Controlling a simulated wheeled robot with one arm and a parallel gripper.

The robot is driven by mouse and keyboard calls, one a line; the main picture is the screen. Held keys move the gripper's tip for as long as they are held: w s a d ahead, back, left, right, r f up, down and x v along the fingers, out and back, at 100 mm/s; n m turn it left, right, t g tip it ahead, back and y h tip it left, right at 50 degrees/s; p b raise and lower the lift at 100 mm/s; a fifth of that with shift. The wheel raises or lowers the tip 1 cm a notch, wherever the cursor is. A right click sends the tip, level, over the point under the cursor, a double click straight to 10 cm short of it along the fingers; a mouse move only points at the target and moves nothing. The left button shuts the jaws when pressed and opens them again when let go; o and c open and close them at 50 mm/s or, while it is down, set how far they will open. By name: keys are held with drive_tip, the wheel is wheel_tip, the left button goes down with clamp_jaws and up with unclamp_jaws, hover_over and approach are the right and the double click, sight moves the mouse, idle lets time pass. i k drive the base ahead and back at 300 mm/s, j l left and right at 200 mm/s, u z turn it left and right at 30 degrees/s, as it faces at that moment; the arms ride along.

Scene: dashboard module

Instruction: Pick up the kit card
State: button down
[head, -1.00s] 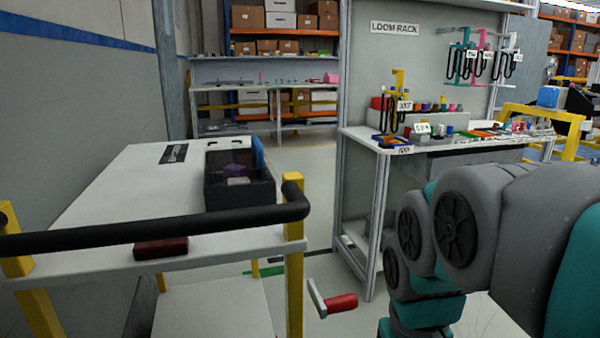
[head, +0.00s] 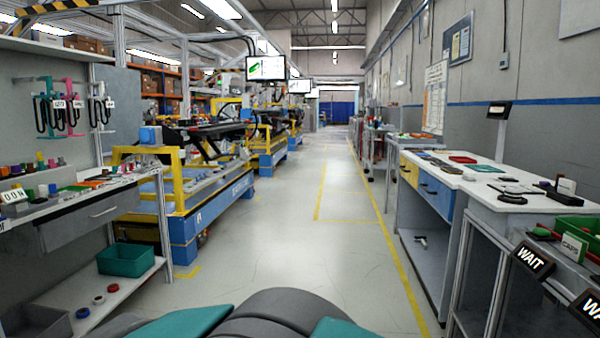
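I cannot make out the kit card for certain in the head view. Flat dark red and green pieces lie further back on that bench, also unclear. My gripper is out of view. Only grey and teal parts of my own arm show at the bottom edge.
The loom rack's shelf (head: 75,205) is at the left, with a teal bin (head: 126,260) below. Yellow and blue line stations (head: 190,215) stand behind it. A green bin (head: 575,235) and WAIT sign (head: 533,261) are at right. The aisle floor (head: 300,225) between is clear.

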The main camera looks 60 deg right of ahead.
sight(565, 186)
drive_tip(key=z, duration=3.75)
drive_tip(key=i+j, duration=0.05)
